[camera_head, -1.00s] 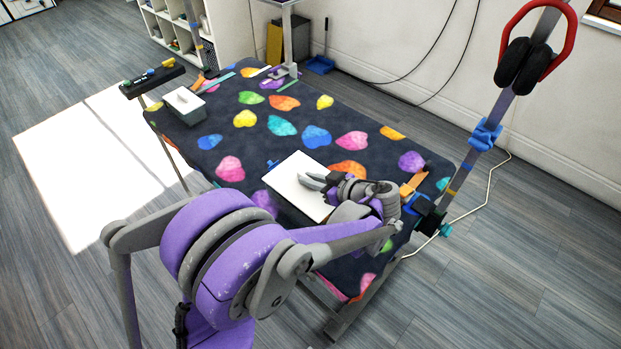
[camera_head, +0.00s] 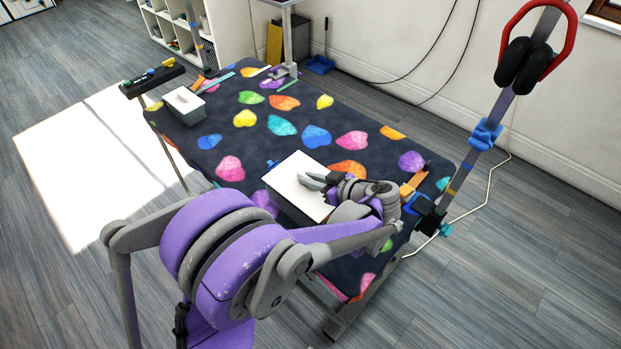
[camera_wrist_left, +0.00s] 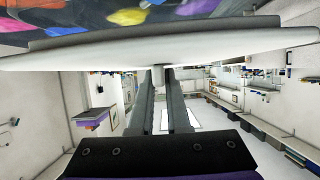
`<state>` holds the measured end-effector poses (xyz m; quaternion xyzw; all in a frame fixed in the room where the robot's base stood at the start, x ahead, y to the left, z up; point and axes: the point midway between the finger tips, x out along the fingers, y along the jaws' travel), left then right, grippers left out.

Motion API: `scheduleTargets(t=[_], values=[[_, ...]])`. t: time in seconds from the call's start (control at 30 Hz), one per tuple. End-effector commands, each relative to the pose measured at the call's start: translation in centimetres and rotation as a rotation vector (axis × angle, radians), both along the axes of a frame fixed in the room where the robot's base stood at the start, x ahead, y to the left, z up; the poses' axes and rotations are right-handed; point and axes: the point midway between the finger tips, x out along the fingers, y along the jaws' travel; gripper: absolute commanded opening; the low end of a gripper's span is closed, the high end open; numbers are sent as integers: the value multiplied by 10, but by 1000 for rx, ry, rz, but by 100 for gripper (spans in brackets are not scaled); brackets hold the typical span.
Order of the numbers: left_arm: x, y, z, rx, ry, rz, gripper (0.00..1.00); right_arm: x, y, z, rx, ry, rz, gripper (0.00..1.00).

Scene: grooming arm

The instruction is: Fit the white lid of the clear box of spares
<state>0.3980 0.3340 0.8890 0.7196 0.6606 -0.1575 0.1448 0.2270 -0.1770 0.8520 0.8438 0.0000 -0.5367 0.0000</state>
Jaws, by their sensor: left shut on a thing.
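The white lid (camera_head: 296,190) is a flat square plate over the near part of the patterned table. My left gripper (camera_head: 312,181) is above it, shut on its small knob. In the left wrist view, the white lid (camera_wrist_left: 80,52) spans the top of the picture as a wide slab, its knob (camera_wrist_left: 158,73) between my fingertips. A dark grey band shows along the lid's far side there; I cannot tell whether it is part of a box. My right gripper is not in view.
A grey box with a white top (camera_head: 184,100) stands at the table's far left corner. A small blue item (camera_head: 272,164) is beside the lid. The table's middle (camera_head: 262,150) is clear.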

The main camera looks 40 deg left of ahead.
Motion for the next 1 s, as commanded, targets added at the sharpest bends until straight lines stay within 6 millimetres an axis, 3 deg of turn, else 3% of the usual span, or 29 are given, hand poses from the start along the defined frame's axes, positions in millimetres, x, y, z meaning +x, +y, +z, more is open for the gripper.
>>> scheduleTargets(t=[0.8, 0.83, 1.0], values=[[0, 0, -20, 0, 0, 0, 0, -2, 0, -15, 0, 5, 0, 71], [0, 0, -19, 0, 0, 0, 18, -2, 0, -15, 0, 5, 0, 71], [0, 0, -19, 0, 0, 0, 49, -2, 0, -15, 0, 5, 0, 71]])
